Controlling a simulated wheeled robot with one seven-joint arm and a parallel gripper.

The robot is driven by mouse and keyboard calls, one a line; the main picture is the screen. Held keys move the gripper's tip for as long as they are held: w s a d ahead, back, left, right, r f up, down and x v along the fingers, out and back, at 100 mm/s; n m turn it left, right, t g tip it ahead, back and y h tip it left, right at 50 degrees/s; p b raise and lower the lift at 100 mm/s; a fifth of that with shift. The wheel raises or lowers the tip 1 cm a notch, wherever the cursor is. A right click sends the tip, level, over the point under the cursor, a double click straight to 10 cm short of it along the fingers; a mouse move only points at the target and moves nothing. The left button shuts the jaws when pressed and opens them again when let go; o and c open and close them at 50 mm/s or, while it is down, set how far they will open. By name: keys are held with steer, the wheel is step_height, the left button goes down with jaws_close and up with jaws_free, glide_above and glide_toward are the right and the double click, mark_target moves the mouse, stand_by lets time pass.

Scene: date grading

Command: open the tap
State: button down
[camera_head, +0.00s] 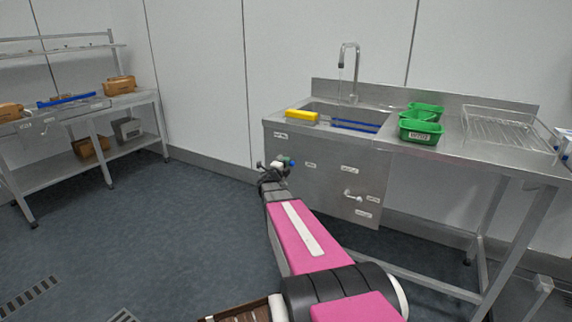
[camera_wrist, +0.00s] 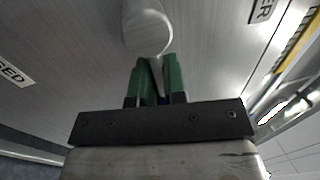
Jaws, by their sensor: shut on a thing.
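A steel sink unit (camera_head: 325,176) stands against the wall, with a tall curved faucet (camera_head: 356,72) at the back of its basin. A thin pale line hangs below the spout; I cannot tell whether it is water. My gripper (camera_head: 287,163) is at the left of the sink's front panel. In the wrist view its green fingers (camera_wrist: 158,80) are shut on the narrow stem of a tap handle, below its rounded grey knob (camera_wrist: 147,32). The handle is mostly hidden by my gripper in the head view. A second lever handle (camera_head: 352,195) sits lower right on the panel.
Labels surround the handle; one, partly cut off, ends in "SED" (camera_wrist: 13,75). A yellow block (camera_head: 302,116) lies on the sink's left rim. Green bins (camera_head: 421,131) and a wire rack (camera_head: 505,128) stand right. Left is a bench (camera_head: 135,99); the floor between is clear.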

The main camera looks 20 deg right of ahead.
steer(key=shift+s, duration=0.15)
steer(key=c, duration=1.2)
jaws_free()
steer(key=v, duration=1)
steer(key=shift+s+a, duration=0.25)
steer(key=shift+f, duration=0.1)
